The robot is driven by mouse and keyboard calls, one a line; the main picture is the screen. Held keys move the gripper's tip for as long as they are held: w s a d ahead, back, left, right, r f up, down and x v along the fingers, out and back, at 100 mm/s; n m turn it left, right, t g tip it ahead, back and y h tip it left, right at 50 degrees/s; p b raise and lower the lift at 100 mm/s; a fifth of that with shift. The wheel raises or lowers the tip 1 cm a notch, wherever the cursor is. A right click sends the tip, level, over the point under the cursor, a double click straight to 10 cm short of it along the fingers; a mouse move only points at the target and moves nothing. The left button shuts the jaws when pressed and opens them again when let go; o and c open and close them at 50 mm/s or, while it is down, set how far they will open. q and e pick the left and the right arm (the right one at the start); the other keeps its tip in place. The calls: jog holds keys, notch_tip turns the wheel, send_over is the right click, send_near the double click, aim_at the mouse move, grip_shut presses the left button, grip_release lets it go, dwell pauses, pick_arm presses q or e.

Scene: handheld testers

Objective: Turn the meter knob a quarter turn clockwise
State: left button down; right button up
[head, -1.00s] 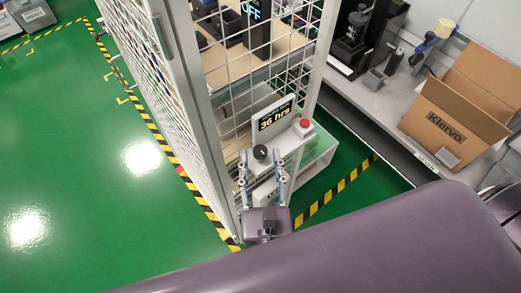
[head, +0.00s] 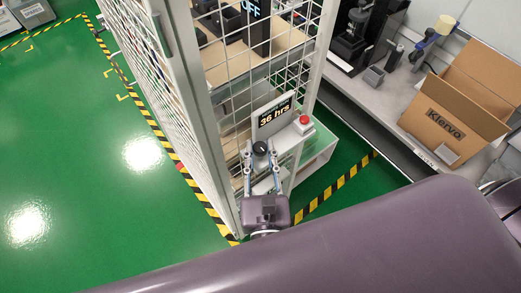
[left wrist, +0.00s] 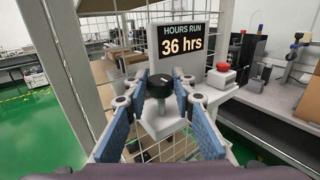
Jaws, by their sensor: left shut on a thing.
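The display (left wrist: 182,44) behind the knob reads "HOURS RUN 36 hrs". My right gripper is not in view.
The white mesh cage (head: 215,100) stands close on the left. A bench with an open cardboard box (head: 450,125) is at the right. Green floor (head: 80,150) is clear at the left.

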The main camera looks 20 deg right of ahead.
pick_arm(q)
jog(key=shift+w+a+r+m+g+h+p, duration=0.15)
jog(key=shift+m+g+h+p, duration=0.15)
jog(key=shift+m+h+p, duration=0.4)
jog(key=shift+s+a+m+g+h+p, duration=0.15)
jog(key=shift+m+g+h, duration=0.25)
jog(key=shift+h, duration=0.6)
jog(key=m+g+h, duration=0.2)
jog(key=h, duration=0.1)
jog(key=shift+w+a+m+h+p, duration=0.1)
jog(key=shift+w+m+h+p, duration=0.1)
jog(key=shift+m+h+p, duration=0.15)
jog(key=m+g+h, duration=0.1)
jog(key=m+g+h+b, duration=0.1)
jog(key=shift+w+f+m+g+h, duration=0.1)
jog(key=shift+f+m+g+h, duration=0.15)
jog(key=shift+m+g, duration=0.1)
jog(key=shift+w+a+m+g+h+b, duration=0.15)
jog(key=shift+m+g+h+b, duration=0.65)
jog(key=shift+g, duration=0.35)
jog(key=shift+m+g+h, duration=0.4)
jog(key=shift+m+g, duration=0.1)
jog(key=shift+g, duration=0.2)
jog(key=shift+r+g+b, duration=0.1)
jog(key=shift+g+b, duration=0.2)
jog(key=c, duration=1.6)
grip_release()
